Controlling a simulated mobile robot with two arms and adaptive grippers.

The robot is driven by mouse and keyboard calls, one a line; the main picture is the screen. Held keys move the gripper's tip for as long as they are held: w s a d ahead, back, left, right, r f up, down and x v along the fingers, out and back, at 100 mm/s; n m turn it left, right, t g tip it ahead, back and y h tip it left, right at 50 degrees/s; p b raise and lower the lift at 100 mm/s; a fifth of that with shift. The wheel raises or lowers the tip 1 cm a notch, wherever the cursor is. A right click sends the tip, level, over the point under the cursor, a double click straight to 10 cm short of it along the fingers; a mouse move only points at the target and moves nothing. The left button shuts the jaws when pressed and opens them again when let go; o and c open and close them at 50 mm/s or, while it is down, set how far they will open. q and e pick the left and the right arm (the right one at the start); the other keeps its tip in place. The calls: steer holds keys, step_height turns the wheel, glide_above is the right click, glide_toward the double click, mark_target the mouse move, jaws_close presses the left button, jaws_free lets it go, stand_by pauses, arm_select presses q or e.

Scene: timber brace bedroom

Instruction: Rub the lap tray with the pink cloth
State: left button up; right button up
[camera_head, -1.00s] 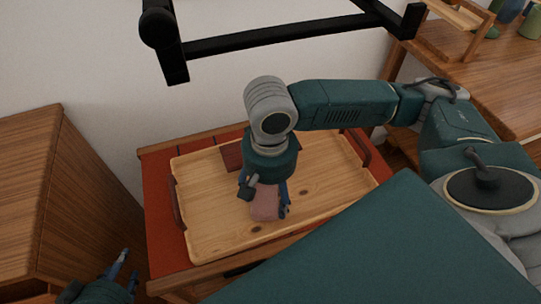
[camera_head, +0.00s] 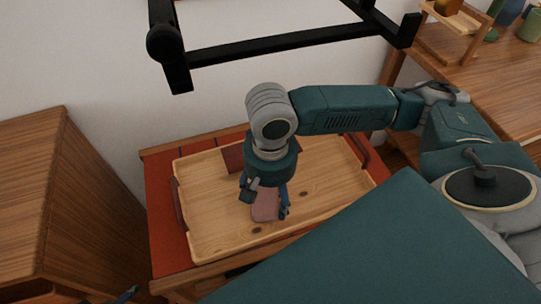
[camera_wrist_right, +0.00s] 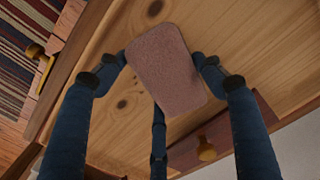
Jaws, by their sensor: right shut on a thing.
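The lap tray (camera_head: 325,205) is a pale wooden tray with raised rims and dark handles, lying on a red-topped stand. My right gripper (camera_head: 265,208) points down over the tray's middle, shut on the pink cloth (camera_head: 265,204). In the right wrist view the cloth (camera_wrist_right: 165,68) is a rounded pad between the fingers (camera_wrist_right: 160,75), with the tray's wood behind it. I cannot tell whether the cloth touches the tray. My left gripper (camera_head: 128,293) shows only a fingertip at the bottom edge; the rest is cut off.
A red-brown flat thing (camera_head: 233,157) shows at the tray's back, partly behind my right gripper. A wooden cabinet (camera_head: 40,200) stands at left, and a wooden table (camera_head: 490,85) at back right. A black frame (camera_head: 290,42) hangs over the back. The tray's right half is clear.

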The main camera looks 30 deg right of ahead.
steer(key=shift+s+d+p, duration=0.3)
steer(key=shift+d+p, duration=0.45)
steer(key=shift+d, duration=0.1)
steer(key=shift+d+r+p, duration=0.15)
steer(key=shift+d+p, duration=0.15)
steer(key=shift+s+d+p, duration=0.15)
steer(key=shift+d+p, duration=0.3)
steer(key=shift+d, duration=0.2)
arm_select(q)
steer(key=shift+g, duration=0.9)
steer(key=s, duration=0.2)
steer(key=s+a, duration=0.1)
steer(key=s, duration=0.1)
